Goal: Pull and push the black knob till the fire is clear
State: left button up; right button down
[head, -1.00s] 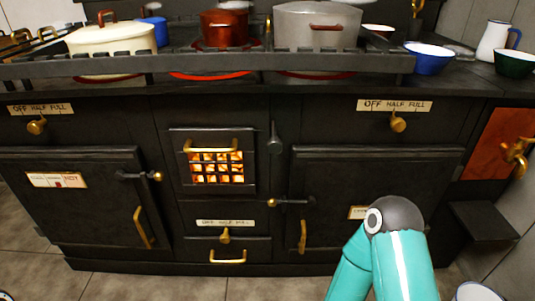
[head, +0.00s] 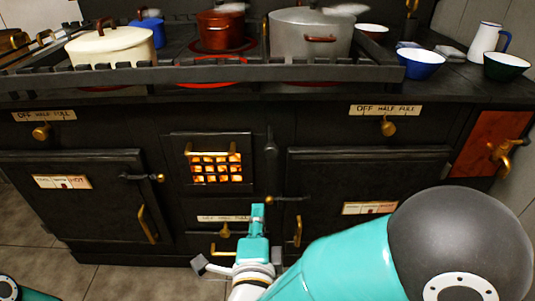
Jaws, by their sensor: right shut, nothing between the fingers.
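The fire (head: 216,170) glows orange behind a barred window in the small middle door of the black stove. A dark upright handle (head: 270,143) sits just right of that door; I cannot tell whether it is the black knob. A dark bar with a brass end (head: 292,199) lies lower, by the right oven door. My right gripper (head: 257,208) is shut and empty, pointing up in front of the panel below the fire. It covers part of the label there; I cannot tell if it touches. My left gripper is out of view; a teal part of me shows at lower left.
Brass knobs (head: 387,126) and door handles (head: 149,224) stick out from the stove front. Pots, including a grey one (head: 309,42), stand on top behind a dark rail (head: 200,74). Bowls and a white jug (head: 484,42) stand at the right. Tiled floor shows at lower left.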

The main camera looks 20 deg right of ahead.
notch_tip(320, 180, up, 2)
jog(key=s+m, duration=0.1)
jog(key=h, duration=0.1)
send_near(268, 155)
jog(key=shift+m, duration=0.3)
jog(key=x, duration=0.7)
jog(key=shift+w+b, duration=0.1)
jog(key=shift+b, duration=0.25)
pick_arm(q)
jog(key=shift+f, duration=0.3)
